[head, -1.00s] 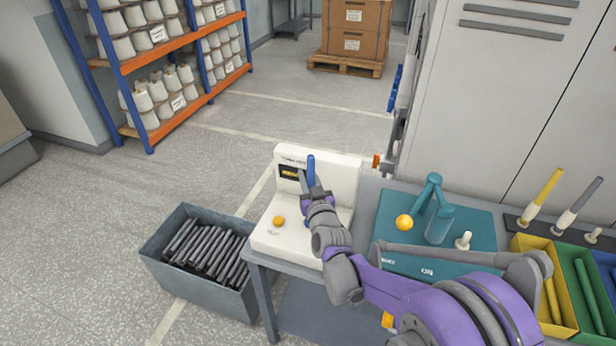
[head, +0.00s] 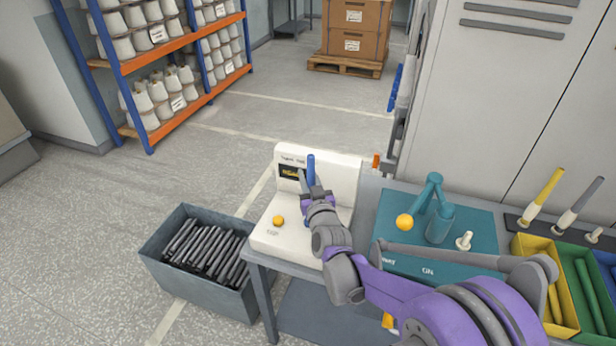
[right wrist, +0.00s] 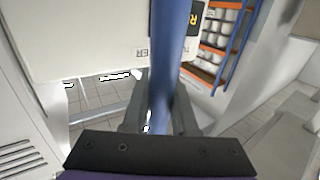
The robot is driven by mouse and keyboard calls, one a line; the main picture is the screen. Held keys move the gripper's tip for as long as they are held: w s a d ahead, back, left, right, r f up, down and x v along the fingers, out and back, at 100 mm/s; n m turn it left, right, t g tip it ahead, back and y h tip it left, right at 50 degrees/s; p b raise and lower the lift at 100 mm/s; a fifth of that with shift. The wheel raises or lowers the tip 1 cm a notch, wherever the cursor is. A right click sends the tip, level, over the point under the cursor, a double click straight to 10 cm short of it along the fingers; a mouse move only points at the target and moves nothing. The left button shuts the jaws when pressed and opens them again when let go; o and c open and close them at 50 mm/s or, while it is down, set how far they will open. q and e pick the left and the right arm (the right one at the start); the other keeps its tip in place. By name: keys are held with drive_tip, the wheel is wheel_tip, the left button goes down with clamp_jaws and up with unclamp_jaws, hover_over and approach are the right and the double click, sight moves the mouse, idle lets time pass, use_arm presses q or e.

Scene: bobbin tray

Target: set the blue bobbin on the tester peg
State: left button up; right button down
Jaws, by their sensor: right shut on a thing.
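The blue bobbin (head: 311,168) stands upright at the white tester (head: 345,170) in the head view, in front of its back panel. My right gripper (head: 309,190) is shut on the blue bobbin. In the right wrist view the blue bobbin (right wrist: 170,60) runs up between the two fingers of my right gripper (right wrist: 160,118). The tester peg is hidden, so I cannot tell whether the bobbin is around it. My left gripper is not in view.
A grey bin (head: 190,285) of dark bobbins stands left of the tester. A teal machine (head: 438,222) with an orange knob stands on the right. Yellow (head: 548,243) and green (head: 571,260) trays lie further right. Shelves with white cones are at the back left.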

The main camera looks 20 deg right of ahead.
drive_tip(key=shift+f+b, duration=0.4)
drive_tip(key=shift+f, duration=0.2)
drive_tip(key=c, duration=1)
unclamp_jaws()
drive_tip(key=s+b, duration=0.1)
drive_tip(key=s, duration=1)
drive_tip(key=shift+a, duration=0.2)
drive_tip(key=shift+s, duration=0.1)
